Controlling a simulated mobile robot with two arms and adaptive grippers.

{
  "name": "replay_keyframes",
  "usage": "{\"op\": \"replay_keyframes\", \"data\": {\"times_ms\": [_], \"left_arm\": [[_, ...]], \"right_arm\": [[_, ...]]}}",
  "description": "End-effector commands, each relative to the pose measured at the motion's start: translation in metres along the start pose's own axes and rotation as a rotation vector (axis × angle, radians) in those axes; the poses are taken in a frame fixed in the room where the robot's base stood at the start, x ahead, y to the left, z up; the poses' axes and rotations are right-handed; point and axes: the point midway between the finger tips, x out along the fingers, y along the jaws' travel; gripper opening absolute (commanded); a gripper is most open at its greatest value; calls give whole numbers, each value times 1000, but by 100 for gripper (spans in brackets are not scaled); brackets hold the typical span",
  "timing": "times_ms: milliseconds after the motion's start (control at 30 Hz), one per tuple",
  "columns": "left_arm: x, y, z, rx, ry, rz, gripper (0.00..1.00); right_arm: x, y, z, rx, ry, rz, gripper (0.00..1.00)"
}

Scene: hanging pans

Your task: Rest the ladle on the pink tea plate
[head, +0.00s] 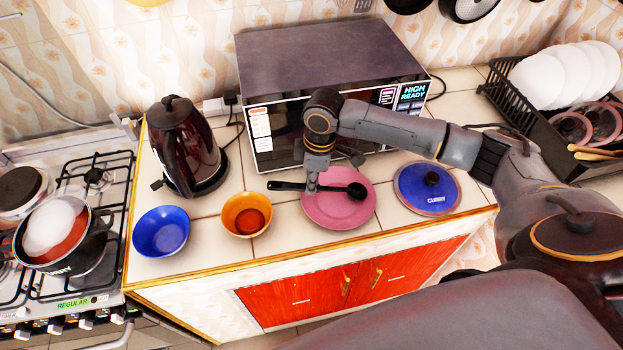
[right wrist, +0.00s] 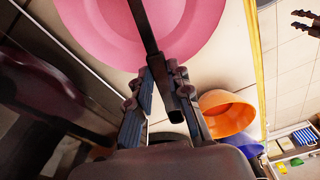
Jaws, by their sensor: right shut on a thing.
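The black ladle (head: 335,188) lies roughly level over the pink tea plate (head: 345,212), its round bowl above the plate and its handle end out past the left rim. I cannot tell whether the ladle touches the plate. My right gripper (head: 312,184) is shut on the ladle's handle above the plate's left part. In the right wrist view the handle (right wrist: 143,28) runs between the fingers of my right gripper (right wrist: 162,95), with the pink plate (right wrist: 195,25) behind it. My left gripper (right wrist: 304,22) shows small at that view's top right, its fingers apart.
A microwave (head: 330,70) and kettle (head: 185,145) stand behind. A dish rack (head: 540,125) is at the right, a stove (head: 75,240) at the left.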

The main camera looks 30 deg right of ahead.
Motion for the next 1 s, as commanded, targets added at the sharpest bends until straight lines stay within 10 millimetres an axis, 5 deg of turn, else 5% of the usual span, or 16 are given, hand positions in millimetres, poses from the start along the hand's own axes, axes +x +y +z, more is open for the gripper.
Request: {"op": "replay_keyframes", "data": {"times_ms": [33,67,167,567,1000], "left_arm": [[0,0,0,0,0,1,40],[0,0,0,0,1,1,40],[0,1,0,0,1,1,40],[0,0,1,-3,-1,0,40],[0,0,0,-1,0,0,40]], "right_arm": [[0,0,0,0,0,0,0],[0,0,0,0,0,0,25],[0,0,0,0,0,0,45],[-7,0,-1,0,2,1,45],[-91,1,0,0,2,4,45]]}}
